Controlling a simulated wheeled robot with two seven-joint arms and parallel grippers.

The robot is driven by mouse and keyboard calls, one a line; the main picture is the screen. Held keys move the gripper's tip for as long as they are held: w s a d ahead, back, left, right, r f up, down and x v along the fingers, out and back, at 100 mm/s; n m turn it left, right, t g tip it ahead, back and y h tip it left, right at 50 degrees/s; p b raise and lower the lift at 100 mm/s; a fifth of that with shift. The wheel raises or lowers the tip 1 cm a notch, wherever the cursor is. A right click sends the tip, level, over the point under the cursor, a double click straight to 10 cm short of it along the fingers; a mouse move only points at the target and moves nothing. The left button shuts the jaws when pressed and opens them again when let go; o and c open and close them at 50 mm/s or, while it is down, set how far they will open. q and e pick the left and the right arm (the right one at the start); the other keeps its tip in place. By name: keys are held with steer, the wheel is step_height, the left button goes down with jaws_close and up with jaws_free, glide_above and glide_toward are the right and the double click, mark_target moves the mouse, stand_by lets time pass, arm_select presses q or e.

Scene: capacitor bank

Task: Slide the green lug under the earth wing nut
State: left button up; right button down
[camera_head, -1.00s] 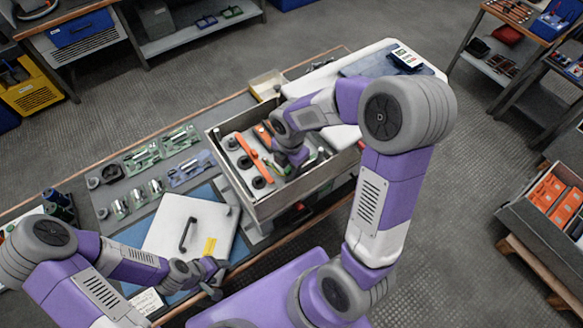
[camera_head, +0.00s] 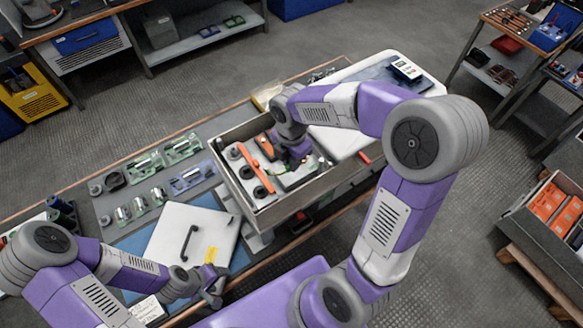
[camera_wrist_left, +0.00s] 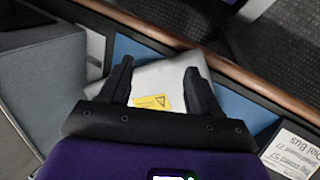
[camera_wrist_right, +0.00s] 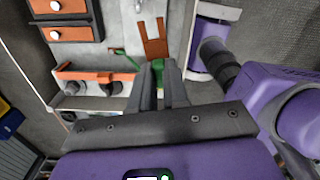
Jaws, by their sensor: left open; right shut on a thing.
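My right gripper (camera_wrist_right: 160,88) reaches down into the open metal box (camera_head: 277,213). In the right wrist view its fingers are close together on a small green piece (camera_wrist_right: 158,66), which looks like the green lug; the fingers hide most of it. A forked orange bar (camera_wrist_right: 155,46) lies just beyond the fingertips. I cannot pick out the earth wing nut for certain, nor tell whether the lug touches it. My left gripper (camera_head: 214,291) is open and empty near the white lid (camera_head: 170,240); the lid also shows between its fingers in the left wrist view (camera_wrist_left: 160,78).
Inside the box are orange bars (camera_head: 256,168) and dark round posts. In the right wrist view, an orange bar with dark posts (camera_wrist_right: 98,76) stands left of the fingers. Capacitors in green and blue trays (camera_head: 190,174) lie left of the box. Box walls surround the right gripper.

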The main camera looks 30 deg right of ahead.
mark_target(297, 172)
arm_select(q)
step_height(297, 172, up, 3)
steer(key=shift+f+p, duration=0.15)
steer(key=shift+p, duration=1.1)
arm_select(e)
steer(key=shift+w+a+r+n, duration=0.15)
steer(key=shift+w+r+n, duration=0.05)
steer(key=shift+n, duration=0.5)
step_height(297, 172, down, 4)
steer(key=p, duration=0.3)
steer(key=shift+w, duration=0.1)
steer(key=shift+f, duration=0.55)
arm_select(q)
steer(key=shift+r+b, duration=0.4)
steer(key=shift+b, duration=0.65)
arm_select(e)
steer(key=shift+f, duration=1.4)
arm_select(q)
steer(key=shift+r+p, duration=0.4)
arm_select(e)
steer(key=shift+w+d, duration=0.35)
steer(key=shift+d, duration=0.55)
steer(key=shift+w+d, duration=0.35)
steer(key=shift+d, duration=0.5)
steer(key=c, duration=1)
jaws_free()
steer(key=shift+c, duration=0.2)
